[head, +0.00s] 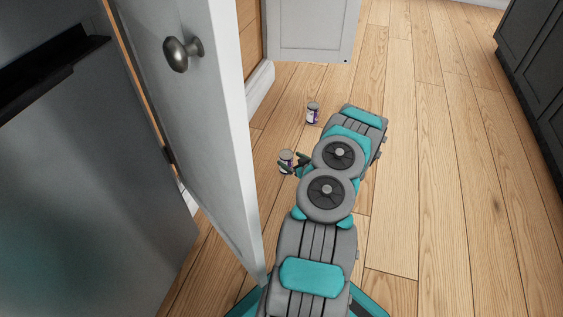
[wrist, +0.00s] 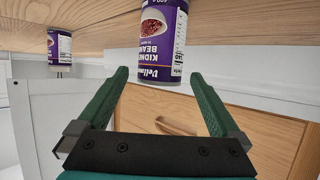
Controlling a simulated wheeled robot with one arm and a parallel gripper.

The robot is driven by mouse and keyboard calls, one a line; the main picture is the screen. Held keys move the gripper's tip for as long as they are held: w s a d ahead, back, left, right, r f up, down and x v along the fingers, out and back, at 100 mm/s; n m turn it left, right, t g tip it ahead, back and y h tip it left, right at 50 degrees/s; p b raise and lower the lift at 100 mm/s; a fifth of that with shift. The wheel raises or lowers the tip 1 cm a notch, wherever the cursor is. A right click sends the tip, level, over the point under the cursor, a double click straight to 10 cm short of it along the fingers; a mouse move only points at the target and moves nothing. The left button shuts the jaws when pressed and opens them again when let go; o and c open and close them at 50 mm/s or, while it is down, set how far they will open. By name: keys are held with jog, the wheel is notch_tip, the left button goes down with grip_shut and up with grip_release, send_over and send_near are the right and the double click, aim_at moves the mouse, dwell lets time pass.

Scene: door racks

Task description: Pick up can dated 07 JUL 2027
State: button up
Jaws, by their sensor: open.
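Two cans with purple kidney bean labels stand on the wooden floor. The nearer can (head: 286,160) is at my gripper (head: 293,168) in the head view. In the wrist view the near can (wrist: 163,42) shows large in the gap between the fingertips of my gripper (wrist: 160,76), at or just beyond them, cut off by the top edge. My gripper is open, and I see no finger closed on it. The farther can (head: 312,113) stands apart; it also shows small at the left of the wrist view (wrist: 59,47). I cannot read a date on either can.
An open white door (head: 200,130) with a round knob (head: 182,54) stands close on the left of my arm. Dark cabinets (head: 540,60) are at the right. The wooden floor (head: 440,180) right of my arm is clear.

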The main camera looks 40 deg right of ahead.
aim_at(283, 154)
jog(key=x, duration=0.3)
jog(key=b+x, duration=0.1)
jog(key=x, duration=0.3)
jog(key=shift+r, duration=0.25)
grip_shut()
dwell(0.6)
